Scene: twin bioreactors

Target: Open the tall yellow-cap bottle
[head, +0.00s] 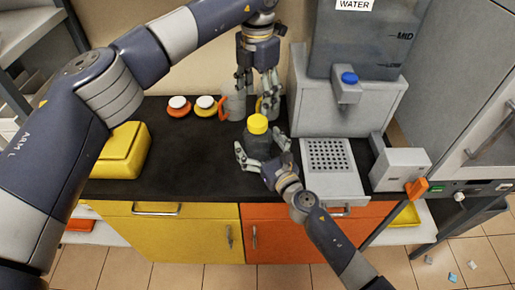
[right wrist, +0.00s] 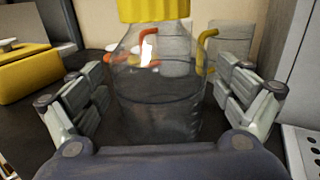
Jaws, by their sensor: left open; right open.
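The tall yellow-cap bottle (head: 258,140) stands upright on the black counter, a clear grey body with its yellow cap (head: 257,124) on top. My right gripper (head: 262,160) is open, with its fingers on either side of the bottle's body. In the right wrist view the bottle (right wrist: 160,95) stands between the spread fingers, with gaps visible on both sides. The yellow cap (right wrist: 153,10) is cut off by the top edge there. My left gripper (head: 258,88) is open and empty, pointing down above and behind the bottle.
Two grey mugs with orange and yellow handles stand behind the bottle. Two small white-lidded jars (head: 179,106) sit left of them. A yellow box (head: 122,152) is at the counter's left. A water dispenser (head: 365,40) and a perforated tray (head: 329,160) stand right.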

